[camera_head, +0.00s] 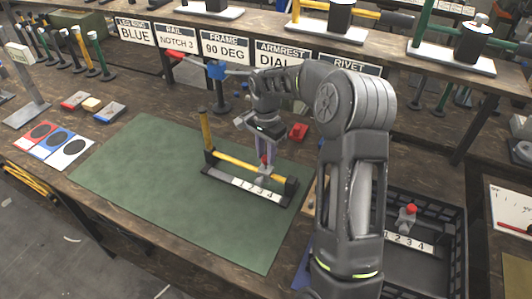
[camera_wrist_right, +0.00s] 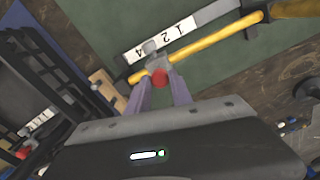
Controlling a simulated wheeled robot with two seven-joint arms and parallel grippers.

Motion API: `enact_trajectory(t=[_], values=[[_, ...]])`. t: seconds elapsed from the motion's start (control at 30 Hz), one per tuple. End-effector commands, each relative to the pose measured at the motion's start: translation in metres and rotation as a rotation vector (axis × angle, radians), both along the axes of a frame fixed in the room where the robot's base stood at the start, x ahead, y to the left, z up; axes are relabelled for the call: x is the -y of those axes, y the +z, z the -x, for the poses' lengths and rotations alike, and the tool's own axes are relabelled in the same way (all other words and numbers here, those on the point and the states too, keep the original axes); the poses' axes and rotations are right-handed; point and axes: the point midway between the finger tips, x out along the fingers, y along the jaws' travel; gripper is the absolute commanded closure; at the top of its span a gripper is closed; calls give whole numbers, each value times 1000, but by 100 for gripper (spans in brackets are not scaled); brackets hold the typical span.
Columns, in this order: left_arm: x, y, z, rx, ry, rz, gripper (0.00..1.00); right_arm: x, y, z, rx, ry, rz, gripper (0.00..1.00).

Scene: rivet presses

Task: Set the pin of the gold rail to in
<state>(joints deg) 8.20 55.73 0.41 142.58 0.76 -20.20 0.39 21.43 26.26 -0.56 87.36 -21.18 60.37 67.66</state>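The gold rail (camera_head: 235,160) lies on the green mat (camera_head: 140,180), along a dark base with a white strip of numbers. A grey slider with a red-topped pin (camera_head: 265,159) sits on it, and the red top also shows in the right wrist view (camera_wrist_right: 160,78). The slider covers the strip about where 3 belongs, between 2 and 4. Whether the pin is in or out cannot be told. My right gripper (camera_head: 264,150) points down over the slider. In the right wrist view its fingers (camera_wrist_right: 161,90) are apart, one on each side of the red top. My left gripper is not in view.
A black crate (camera_head: 462,235) at the right holds another numbered strip with a red-topped part (camera_head: 410,214). Signs stand behind the mat; the RAIL sign (camera_head: 176,39) reads NOTCH 3. The mat's left side is clear.

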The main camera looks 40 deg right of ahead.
Motion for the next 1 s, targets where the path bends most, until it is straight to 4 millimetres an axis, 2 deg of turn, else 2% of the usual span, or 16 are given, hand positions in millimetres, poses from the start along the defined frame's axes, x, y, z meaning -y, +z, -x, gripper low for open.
enact_trajectory(t=[0.03, 0.3, 1.0], values=[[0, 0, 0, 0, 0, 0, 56, 0, 0, 0, 0, 0, 0, 80], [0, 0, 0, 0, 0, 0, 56, 0, 0, 0, 0, 0, 0, 100], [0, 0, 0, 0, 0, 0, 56, 0, 0, 0, 1, 0, 0, 100]])
